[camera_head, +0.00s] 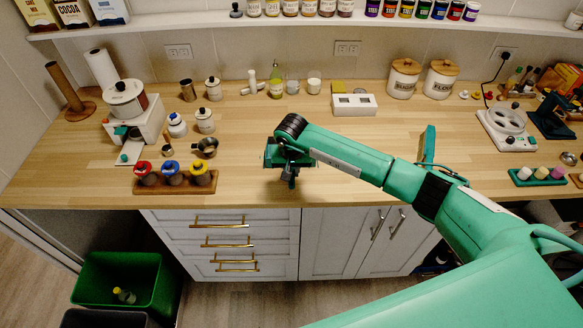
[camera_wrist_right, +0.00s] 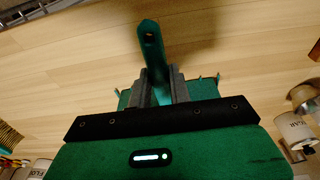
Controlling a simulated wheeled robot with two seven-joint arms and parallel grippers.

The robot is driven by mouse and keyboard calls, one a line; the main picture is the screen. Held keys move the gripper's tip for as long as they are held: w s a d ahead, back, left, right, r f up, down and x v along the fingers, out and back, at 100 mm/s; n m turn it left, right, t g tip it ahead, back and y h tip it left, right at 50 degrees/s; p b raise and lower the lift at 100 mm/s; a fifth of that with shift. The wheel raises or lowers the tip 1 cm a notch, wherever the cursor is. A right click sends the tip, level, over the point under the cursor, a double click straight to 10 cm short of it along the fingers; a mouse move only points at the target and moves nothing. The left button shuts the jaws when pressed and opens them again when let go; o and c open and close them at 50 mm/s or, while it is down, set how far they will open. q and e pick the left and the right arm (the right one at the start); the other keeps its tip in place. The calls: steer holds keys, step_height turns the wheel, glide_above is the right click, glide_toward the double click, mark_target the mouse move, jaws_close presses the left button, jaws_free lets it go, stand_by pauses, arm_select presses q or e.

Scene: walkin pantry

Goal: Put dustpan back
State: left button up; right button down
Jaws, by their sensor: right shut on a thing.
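The dustpan (camera_wrist_right: 150,38) is green, and its handle, with a hole at the end, rises between the grey fingers of my right gripper (camera_wrist_right: 157,85) in the wrist view. The fingers are shut on the handle. Parts of the wider green pan show beside the fingers; the rest is hidden behind my gripper body. In the head view my right gripper (camera_head: 289,176) points down over the front middle of the wooden counter. Green edges show around it there, but I cannot tell whether the pan touches the counter. My left gripper is in neither view.
The counter (camera_head: 240,130) is clear around my gripper. A rack with red, blue and yellow-lidded jars (camera_head: 172,181) stands at front left. A white box (camera_head: 354,104) and canisters (camera_head: 404,78) stand behind. A green bin (camera_head: 122,285) is on the floor at left.

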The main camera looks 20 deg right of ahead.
steer(key=shift+f+b, duration=0.15)
steer(key=shift+b, duration=0.15)
steer(key=c, duration=1.3)
jaws_free()
